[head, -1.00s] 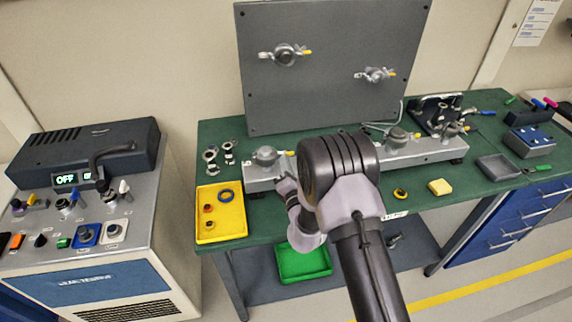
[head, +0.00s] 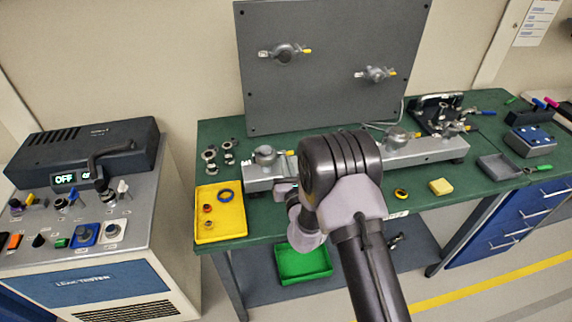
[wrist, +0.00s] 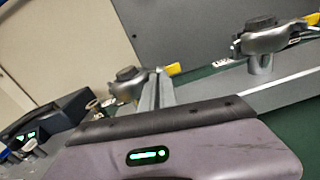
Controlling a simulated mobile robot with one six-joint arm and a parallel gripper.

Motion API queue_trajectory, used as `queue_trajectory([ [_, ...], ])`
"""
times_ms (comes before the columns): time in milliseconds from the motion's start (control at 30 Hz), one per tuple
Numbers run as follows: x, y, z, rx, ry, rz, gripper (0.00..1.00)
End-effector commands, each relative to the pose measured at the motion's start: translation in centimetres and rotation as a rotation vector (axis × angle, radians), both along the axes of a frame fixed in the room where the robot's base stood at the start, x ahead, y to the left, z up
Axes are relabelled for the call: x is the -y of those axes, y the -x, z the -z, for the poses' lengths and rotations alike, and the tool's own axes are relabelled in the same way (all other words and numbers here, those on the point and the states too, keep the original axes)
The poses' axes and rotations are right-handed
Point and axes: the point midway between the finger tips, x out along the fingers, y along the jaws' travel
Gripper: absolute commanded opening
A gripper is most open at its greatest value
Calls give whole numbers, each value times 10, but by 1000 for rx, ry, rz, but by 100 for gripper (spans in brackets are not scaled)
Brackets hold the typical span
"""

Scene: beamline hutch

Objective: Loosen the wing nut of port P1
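A long grey manifold (head: 430,151) lies along the green bench and carries clamped ports. The left clamp (head: 265,154) shows a yellow-tipped wing nut (head: 290,153); port labels are too small to read, so I cannot tell which is P1. In the wrist view, my gripper (wrist: 158,90) has two thin grey fingers close together in front of a clamp (wrist: 130,76) with a yellow wing nut (wrist: 172,69). I cannot tell whether they touch it or how far they are apart. Another clamp (wrist: 262,38) stands farther right. In the head view my arm hides the fingers and mid-manifold.
A grey upright panel (head: 325,95) with two clamps stands behind. A yellow tray (head: 232,226) with small rings lies left of the manifold. A leak tester (head: 95,279) stands left.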

Motion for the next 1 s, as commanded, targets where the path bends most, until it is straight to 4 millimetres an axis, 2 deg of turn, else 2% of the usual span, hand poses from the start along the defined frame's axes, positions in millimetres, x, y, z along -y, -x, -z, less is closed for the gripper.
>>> queue_trajectory([
  [667, 0, -1, -2, 20, 56, 0, 0],
  [800, 0, -1, -2, 20, 56, 0, 24],
  [1000, 0, 0, -1, 18, 56, -1, 25],
])
